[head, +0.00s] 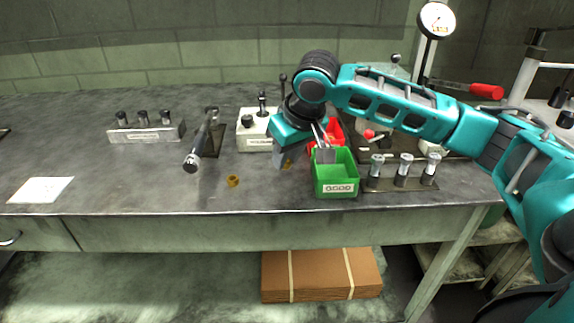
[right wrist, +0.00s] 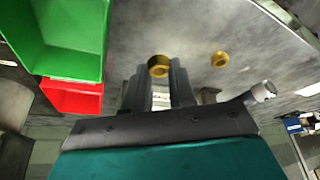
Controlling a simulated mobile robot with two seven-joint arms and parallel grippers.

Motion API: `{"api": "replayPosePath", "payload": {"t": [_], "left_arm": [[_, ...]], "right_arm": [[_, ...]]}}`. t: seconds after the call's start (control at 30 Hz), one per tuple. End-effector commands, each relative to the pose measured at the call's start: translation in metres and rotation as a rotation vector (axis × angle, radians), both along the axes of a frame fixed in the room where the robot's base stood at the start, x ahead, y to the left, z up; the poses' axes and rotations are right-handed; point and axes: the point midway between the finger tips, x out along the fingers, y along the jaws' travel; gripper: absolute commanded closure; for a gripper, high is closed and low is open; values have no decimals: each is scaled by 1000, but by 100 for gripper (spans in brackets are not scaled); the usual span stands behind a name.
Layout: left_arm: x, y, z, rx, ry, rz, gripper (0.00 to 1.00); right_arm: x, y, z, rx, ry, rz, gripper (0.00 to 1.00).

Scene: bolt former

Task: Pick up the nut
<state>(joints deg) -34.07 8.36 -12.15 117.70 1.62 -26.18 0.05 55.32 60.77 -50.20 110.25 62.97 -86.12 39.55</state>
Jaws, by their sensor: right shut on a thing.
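My right gripper (head: 285,161) points down at the bench, just left of the green bin. Its two fingers are shut on a brass nut (right wrist: 159,67), held at the fingertips in the right wrist view. A bit of this nut (head: 287,167) shows beside the fingertips in the head view. I cannot tell whether it touches the bench. A second brass nut (head: 233,181) lies loose on the bench to the left; it also shows in the right wrist view (right wrist: 220,59). My left gripper is not in view.
The green bin (head: 337,188) stands close right of the gripper, with a red bin (head: 339,134) behind it. A grey lever tool (head: 199,149), a block with several pegs (head: 146,135) and a dial gauge (head: 436,20) stand around. The front left bench is mostly clear.

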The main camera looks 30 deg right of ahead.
Motion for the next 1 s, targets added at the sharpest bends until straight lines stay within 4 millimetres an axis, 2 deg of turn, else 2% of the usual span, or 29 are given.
{"api": "replayPosePath", "payload": {"t": [0.03,0.2,0.4,0.5,0.7,1.0], "left_arm": [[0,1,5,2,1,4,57],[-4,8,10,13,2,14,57],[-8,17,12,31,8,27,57],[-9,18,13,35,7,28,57],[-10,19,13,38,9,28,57],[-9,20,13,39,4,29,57]], "right_arm": [[1,1,21,2,-6,2,100],[1,1,72,2,-6,2,100],[1,1,122,2,-4,1,100],[1,1,139,2,-3,2,100],[0,0,157,1,0,1,100],[0,0,159,0,1,0,100]]}}
